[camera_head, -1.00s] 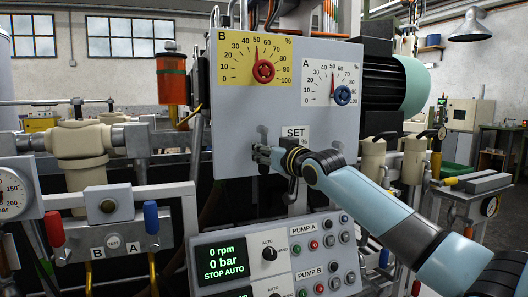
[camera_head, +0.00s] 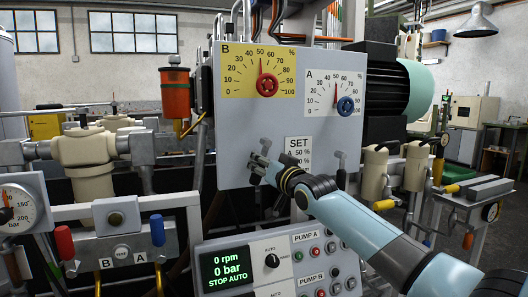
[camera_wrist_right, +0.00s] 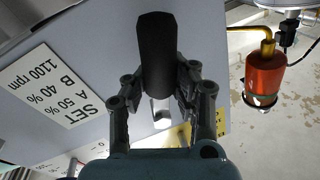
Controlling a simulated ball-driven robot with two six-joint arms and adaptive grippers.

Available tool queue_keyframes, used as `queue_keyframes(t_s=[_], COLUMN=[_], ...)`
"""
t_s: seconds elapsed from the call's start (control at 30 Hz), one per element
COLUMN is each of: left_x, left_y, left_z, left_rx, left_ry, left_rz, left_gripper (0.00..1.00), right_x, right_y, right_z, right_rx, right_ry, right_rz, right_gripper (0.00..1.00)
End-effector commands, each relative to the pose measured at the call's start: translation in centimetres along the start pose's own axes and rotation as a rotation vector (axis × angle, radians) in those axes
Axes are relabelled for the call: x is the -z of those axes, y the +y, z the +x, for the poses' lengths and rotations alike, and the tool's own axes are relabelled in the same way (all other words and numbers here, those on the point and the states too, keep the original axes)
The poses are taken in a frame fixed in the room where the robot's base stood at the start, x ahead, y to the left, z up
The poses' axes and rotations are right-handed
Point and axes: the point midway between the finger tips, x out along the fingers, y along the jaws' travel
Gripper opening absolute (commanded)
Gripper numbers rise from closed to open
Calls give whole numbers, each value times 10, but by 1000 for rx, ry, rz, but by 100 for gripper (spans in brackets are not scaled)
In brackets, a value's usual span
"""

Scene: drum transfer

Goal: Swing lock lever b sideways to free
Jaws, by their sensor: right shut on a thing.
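A grey panel (camera_head: 235,140) carries the yellow B dial with a red knob (camera_head: 267,84) and the white A dial with a blue knob (camera_head: 346,106). My right gripper (camera_head: 258,168) is at this lever. In the right wrist view a black grip (camera_wrist_right: 157,55) stands between the fingers of the gripper (camera_wrist_right: 157,92), which is shut on it. A second lever (camera_head: 340,158) sits under the A dial. My left gripper is out of view.
A SET label (camera_head: 298,145) is right of the gripper, partly covered by my right arm. A control box with a green display (camera_head: 228,262) stands below. An orange cup (camera_head: 176,92) hangs left of the panel. Pale valves (camera_head: 375,172) stand at right.

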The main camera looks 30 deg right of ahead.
Motion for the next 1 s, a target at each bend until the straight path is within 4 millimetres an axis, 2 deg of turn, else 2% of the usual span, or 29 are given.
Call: queue_keyframes(t_s=[0.03, 0.1, 0.77, 1.0], left_x=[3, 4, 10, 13], left_y=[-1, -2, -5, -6], left_z=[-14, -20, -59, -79], left_rx=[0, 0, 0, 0], left_ry=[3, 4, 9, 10], left_rz=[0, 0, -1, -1], left_gripper=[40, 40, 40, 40], right_x=[1, 0, -2, 1], right_y=[-3, -4, -13, -21], right_z=[-1, 0, 1, 2], right_rx=[-4, -5, -7, -8], right_ry=[-4, 3, 42, 71], right_rz=[37, 72, 276, 426], right_gripper=[0, 0, 0, 0])
